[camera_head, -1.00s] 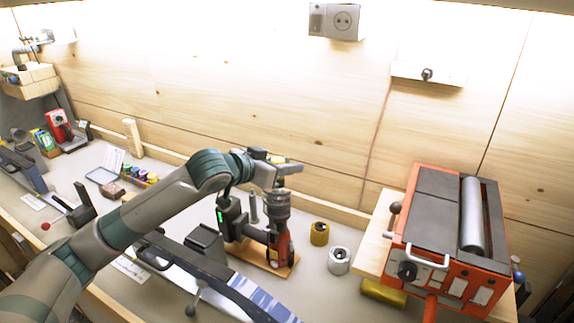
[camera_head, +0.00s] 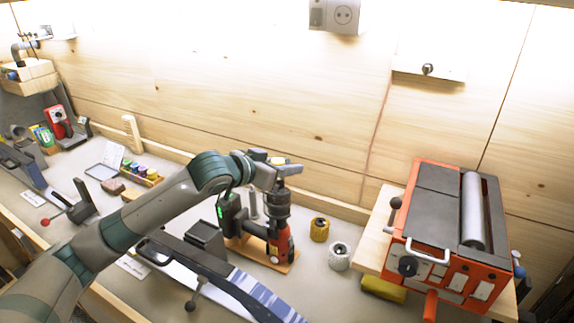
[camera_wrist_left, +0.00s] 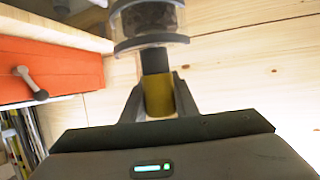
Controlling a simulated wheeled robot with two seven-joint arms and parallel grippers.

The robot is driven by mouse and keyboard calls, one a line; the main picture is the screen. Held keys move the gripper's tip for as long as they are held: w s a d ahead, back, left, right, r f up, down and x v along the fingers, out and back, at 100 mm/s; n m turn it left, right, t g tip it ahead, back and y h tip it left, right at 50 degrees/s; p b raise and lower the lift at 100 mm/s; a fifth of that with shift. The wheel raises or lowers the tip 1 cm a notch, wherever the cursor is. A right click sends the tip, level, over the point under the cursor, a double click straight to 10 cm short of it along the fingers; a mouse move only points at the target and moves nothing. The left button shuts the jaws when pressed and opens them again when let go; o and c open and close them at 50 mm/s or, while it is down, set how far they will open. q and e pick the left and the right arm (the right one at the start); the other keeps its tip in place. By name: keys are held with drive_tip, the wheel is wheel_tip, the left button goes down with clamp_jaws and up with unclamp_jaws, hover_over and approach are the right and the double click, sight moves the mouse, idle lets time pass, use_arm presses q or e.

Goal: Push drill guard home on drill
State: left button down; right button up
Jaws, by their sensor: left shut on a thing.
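The drill (camera_head: 283,246), red and black, stands upright with its chuck end up on a small wooden board. The drill guard (camera_head: 276,206) shows as a greyish, see-through sleeve around the drill's top. In the left wrist view the guard (camera_wrist_left: 150,44) is a clear ringed cylinder with a dark part inside. The guard's seating on the drill cannot be told. My right gripper is not in view.
An orange machine with a roller (camera_head: 450,235) stands at the right. Yellow (camera_head: 319,230) and silver (camera_head: 339,257) spools stand right of the drill. A grey post (camera_head: 253,205) and a dark clamp-like fixture (camera_head: 205,240) are to its left. The wooden wall is behind.

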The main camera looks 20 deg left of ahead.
use_arm(q)
drive_tip(key=shift+f, duration=0.95)
drive_tip(key=c, duration=1.3)
unclamp_jaws()
drive_tip(key=shift+s+b, duration=0.1)
drive_tip(key=shift+b, duration=0.2)
drive_tip(key=shift+s+a+r, duration=0.15)
drive_tip(key=shift+s+a, duration=0.1)
drive_tip(key=shift+s, duration=0.15)
drive_tip(key=b+v, duration=0.6)
drive_tip(key=v, duration=1)
drive_tip(key=shift+r, duration=0.15)
drive_tip(key=shift+r, duration=0.1)
